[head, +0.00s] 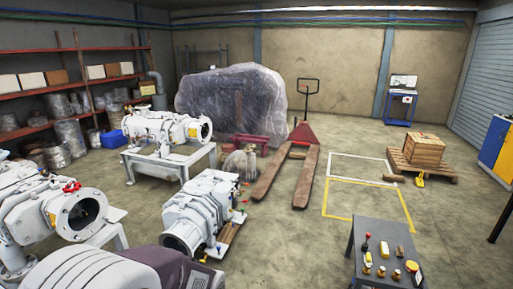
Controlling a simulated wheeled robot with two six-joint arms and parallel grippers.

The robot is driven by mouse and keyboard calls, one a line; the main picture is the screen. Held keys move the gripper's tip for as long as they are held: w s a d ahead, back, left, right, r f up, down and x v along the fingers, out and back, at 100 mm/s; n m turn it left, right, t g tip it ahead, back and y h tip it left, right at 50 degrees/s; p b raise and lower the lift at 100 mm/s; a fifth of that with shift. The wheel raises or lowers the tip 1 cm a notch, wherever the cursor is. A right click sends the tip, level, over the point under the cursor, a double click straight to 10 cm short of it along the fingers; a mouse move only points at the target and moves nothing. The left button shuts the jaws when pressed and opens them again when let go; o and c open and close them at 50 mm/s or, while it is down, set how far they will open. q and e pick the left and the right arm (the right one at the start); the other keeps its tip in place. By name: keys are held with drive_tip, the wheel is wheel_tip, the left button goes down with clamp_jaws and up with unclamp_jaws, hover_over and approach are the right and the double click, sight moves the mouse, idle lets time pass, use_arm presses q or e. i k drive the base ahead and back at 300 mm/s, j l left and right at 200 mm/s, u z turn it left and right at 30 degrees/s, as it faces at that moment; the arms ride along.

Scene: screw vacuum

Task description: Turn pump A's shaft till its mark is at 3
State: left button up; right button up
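Several pale grey pump-like machines are in the head view. One (160,128) stands on a metal stand at the back left. One (65,213) with a red handle and a round open flange is at the left. One (200,212) sits low on the floor near the middle. I cannot tell which is pump A, and no shaft mark or number is readable. Neither of my grippers is in view.
A grey control stand (381,244) with buttons is at the lower right. A red pallet jack (300,150), a wrapped bulk (232,102) and a crate (423,150) on a pallet stand farther back. Shelves (72,88) line the left.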

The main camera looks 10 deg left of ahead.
sight(76, 210)
drive_tip(key=i+j+u, duration=0.2)
drive_tip(key=i+u, duration=0.6)
drive_tip(key=u, duration=0.15)
drive_tip(key=i+u, duration=0.45)
drive_tip(key=i+l+u, duration=0.3)
drive_tip(key=u, duration=0.15)
drive_tip(key=i+j+u, duration=0.35)
drive_tip(key=i, duration=0.3)
drive_tip(key=i+u, duration=0.35)
drive_tip(key=i, duration=0.3)
drive_tip(key=i+l+u, duration=0.15)
drive_tip(key=i+u, duration=0.2)
drive_tip(key=i, duration=0.35)
drive_tip(key=i+z, duration=0.1)
drive_tip(key=z, duration=0.55)
